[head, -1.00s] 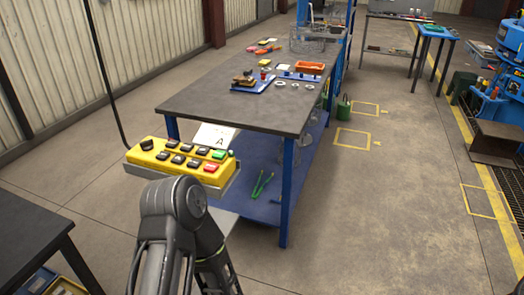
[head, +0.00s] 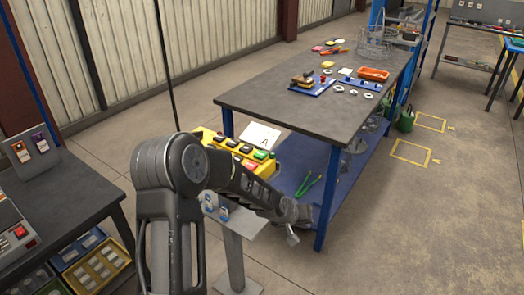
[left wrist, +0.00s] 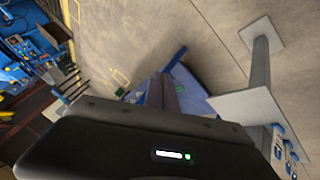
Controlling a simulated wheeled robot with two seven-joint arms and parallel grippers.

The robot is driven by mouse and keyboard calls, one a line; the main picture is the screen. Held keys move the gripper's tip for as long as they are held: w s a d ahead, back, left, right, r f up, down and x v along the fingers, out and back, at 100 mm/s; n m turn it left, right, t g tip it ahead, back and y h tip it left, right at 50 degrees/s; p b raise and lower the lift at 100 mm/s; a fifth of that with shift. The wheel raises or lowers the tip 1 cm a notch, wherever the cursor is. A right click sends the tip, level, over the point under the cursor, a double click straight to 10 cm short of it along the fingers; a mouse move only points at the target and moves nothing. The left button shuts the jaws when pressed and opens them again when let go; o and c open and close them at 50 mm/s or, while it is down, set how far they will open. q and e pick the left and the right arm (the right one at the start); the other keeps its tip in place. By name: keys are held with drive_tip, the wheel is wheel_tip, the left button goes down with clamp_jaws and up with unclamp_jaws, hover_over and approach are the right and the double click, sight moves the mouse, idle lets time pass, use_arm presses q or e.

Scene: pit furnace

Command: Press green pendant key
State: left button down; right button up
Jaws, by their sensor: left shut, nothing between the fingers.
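The yellow pendant (head: 201,134) hangs from a dark cable in the head view, partly hidden behind my left arm. It carries several black keys, a green key (head: 261,155) at its right end and a red key (head: 248,164) in front of it. My left gripper (head: 292,237) is shut and empty. In the picture it is below and to the right of the green key, apart from it. The left wrist view shows the dark gripper body (left wrist: 140,150) but not the pendant keys. My right gripper is not in view.
A workbench (head: 310,112) with a blue lower shelf (head: 335,172) stands behind the pendant. A grey post stand (head: 234,255) with blue items on its plate is below my left arm. A dark table (head: 65,190) is at left. Floor at right is open.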

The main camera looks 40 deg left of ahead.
use_arm(q)
drive_tip(key=w+a+r+n+t+y+p, duration=0.1)
drive_tip(key=w+a+r, duration=0.1)
drive_tip(key=a+r, duration=0.4)
drive_tip(key=w+a+r+n+y, duration=0.1)
drive_tip(key=w+a+r, duration=0.2)
drive_tip(key=a+r, duration=0.35)
wheel_tip(320, 180, up, 16)
drive_tip(key=n+y+p, duration=0.1)
drive_tip(key=n+y, duration=0.1)
drive_tip(key=n, duration=0.1)
hover_over(259, 155)
drive_tip(key=shift+t, duration=0.3)
drive_tip(key=shift+d+f, duration=0.1)
drive_tip(key=shift+f, duration=0.1)
wheel_tip(259, 155, down, 8)
drive_tip(key=b, duration=0.5)
drive_tip(key=shift+r, duration=0.25)
drive_tip(key=shift+f+b, duration=0.5)
drive_tip(key=shift+b, duration=0.1)
drive_tip(key=shift+f+b, duration=0.45)
